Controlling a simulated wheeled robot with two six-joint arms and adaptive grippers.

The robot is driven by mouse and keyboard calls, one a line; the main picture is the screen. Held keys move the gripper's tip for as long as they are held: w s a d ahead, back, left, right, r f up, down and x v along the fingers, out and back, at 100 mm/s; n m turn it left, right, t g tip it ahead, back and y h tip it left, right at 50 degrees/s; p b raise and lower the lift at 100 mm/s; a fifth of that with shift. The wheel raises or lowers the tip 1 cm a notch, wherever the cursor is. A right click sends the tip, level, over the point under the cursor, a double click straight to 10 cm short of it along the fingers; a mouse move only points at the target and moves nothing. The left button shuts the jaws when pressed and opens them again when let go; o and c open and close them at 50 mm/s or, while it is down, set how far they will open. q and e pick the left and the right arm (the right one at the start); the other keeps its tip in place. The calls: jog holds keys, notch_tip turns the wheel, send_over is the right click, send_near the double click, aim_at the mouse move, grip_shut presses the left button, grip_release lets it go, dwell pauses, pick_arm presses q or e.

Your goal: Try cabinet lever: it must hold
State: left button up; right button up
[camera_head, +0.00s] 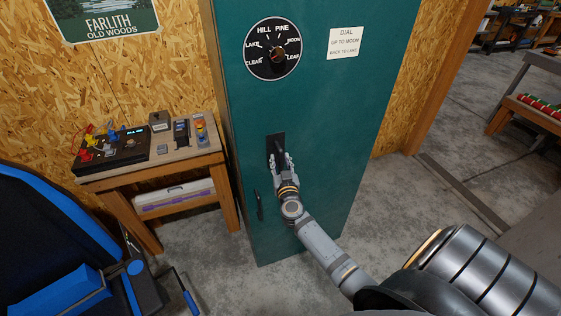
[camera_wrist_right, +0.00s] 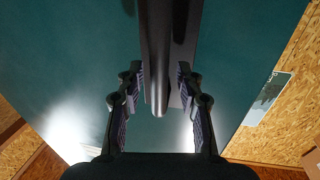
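The tall teal cabinet (camera_head: 335,110) stands in the middle of the head view. Its dark lever (camera_head: 280,150) sits on a black plate on the front, and my right gripper (camera_head: 282,163) is at it. In the right wrist view the lever (camera_wrist_right: 157,60) hangs between the fingers of my right gripper (camera_wrist_right: 160,88). The fingers are apart, with a gap showing between the lever and the right-hand finger. Above is a round black dial (camera_head: 273,48) with word labels; its exact setting is hard to read. My left gripper is not in view.
A note (camera_head: 345,43) on the cabinet reads "DIAL UP TO MOON BACK TO LAKE". A thin dark handle (camera_head: 259,205) is lower on the front. A small wooden table (camera_head: 190,158) with control boxes stands left. A blue and black padded object (camera_head: 50,245) fills the lower left.

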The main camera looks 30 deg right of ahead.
jog(key=v, duration=1.2)
jog(key=s+a+f+n+g+y, duration=0.2)
jog(key=s+f, duration=0.1)
jog(key=f, duration=0.8)
jog(key=s+a+f+n+g+y, duration=0.15)
jog(key=s+f, duration=0.25)
jog(key=f, duration=0.6)
jog(key=s+a+f+n+g+y, duration=0.2)
jog(key=s+f+y, duration=0.1)
jog(key=f, duration=0.8)
jog(key=s+f+g, duration=0.5)
jog(key=s+f, duration=0.3)
jog(key=s, duration=0.6)
jog(key=s+d+f+g+b, duration=0.1)
jog(key=s+f+g, duration=0.3)
jog(key=s+f, duration=0.5)
jog(key=s, duration=0.5)
jog(key=shift+s+d+g, duration=0.3)
jog(key=shift+g, duration=0.05)
